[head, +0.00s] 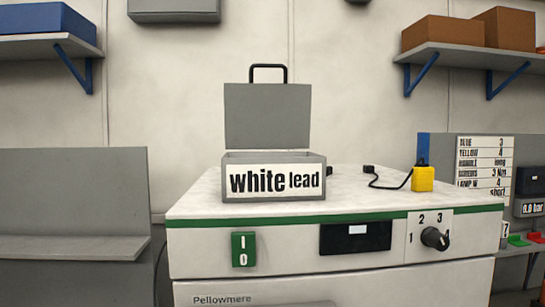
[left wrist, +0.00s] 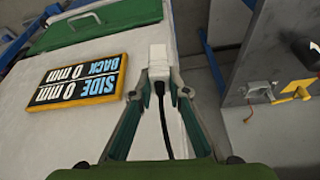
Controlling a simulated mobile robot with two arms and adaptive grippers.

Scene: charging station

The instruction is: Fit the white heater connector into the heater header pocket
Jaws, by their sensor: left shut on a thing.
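The white connector (left wrist: 159,60) is in the left wrist view with a black cable (left wrist: 165,125) running back from it between the fingers. My left gripper (left wrist: 161,90) is shut on it, one fingertip on each side of its rear part. The connector's front end points away from the gripper, close to the edge of a white surface (left wrist: 108,123). I cannot tell whether it touches anything. The heater header pocket cannot be made out in either view. Neither gripper shows in the head view, and my right gripper is in no view.
A white cabinet (head: 335,280) carries an open grey box labelled "white lead" (head: 274,197) and a yellow block (head: 423,179) with a black cable. A "SIDE 0 mm BACK 0 mm" sign (left wrist: 78,80) lies left of the connector. A grey panel (left wrist: 285,75) stands to the right.

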